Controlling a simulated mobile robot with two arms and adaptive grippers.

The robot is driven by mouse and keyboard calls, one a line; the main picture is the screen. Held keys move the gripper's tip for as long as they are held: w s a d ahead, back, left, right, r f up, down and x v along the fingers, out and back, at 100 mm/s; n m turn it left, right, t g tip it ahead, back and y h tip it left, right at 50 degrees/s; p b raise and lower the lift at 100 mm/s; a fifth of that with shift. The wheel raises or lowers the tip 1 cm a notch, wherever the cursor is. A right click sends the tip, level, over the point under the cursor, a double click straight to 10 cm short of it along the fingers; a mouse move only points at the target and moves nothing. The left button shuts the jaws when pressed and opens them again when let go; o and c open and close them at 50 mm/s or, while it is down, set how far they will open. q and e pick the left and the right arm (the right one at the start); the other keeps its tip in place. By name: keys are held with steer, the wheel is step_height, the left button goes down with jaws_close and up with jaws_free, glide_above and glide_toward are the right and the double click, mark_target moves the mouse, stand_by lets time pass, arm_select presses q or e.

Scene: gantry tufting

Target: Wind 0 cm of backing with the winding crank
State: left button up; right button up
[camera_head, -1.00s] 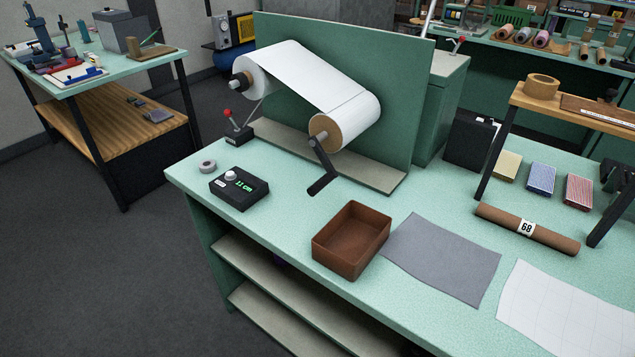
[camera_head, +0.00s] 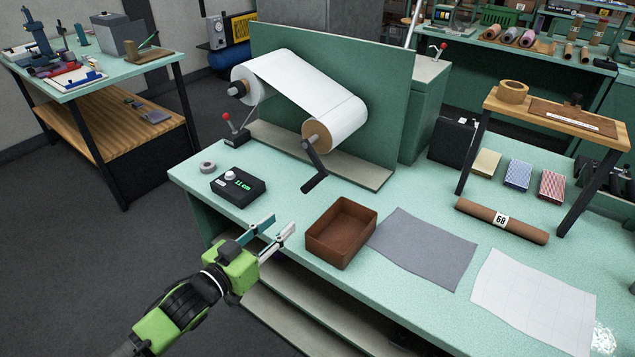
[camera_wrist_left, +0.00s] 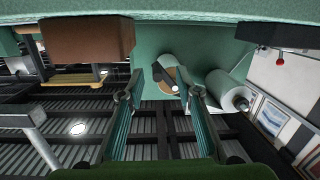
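The winding crank (camera_head: 314,167) is a dark bent arm on the front of the lower white backing roll (camera_head: 340,122). A second, upper roll (camera_head: 248,76) feeds a white sheet down to it, against a green panel (camera_head: 380,100). A black counter box (camera_head: 237,187) with a knob and a green readout, which looks like 11 cm, sits left of the crank. My left gripper (camera_head: 278,228) is open and empty in front of the table's front edge, below the crank. Its spread fingers (camera_wrist_left: 155,105) also show in the left wrist view, with the rolls beyond. My right gripper is not in view.
A brown open box (camera_head: 341,232) stands on the table right of my left gripper. A grey sheet (camera_head: 424,248) and a white gridded sheet (camera_head: 535,300) lie further right. A red-knobbed lever (camera_head: 233,130) and a grey ring (camera_head: 208,167) are at the left.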

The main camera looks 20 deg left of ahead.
mark_target(313, 183)
arm_select(q)
steer(key=shift+t+h, duration=0.5)
steer(key=shift+h, duration=0.1)
steer(key=r+x, duration=0.1)
steer(key=x, duration=0.3)
steer(key=r+p+x, duration=0.1)
steer(key=x, duration=0.4)
steer(key=r+p+x, duration=0.1)
steer(key=x, duration=0.4)
steer(key=shift+w+r, duration=0.1)
steer(key=shift+w, duration=0.15)
jaws_close()
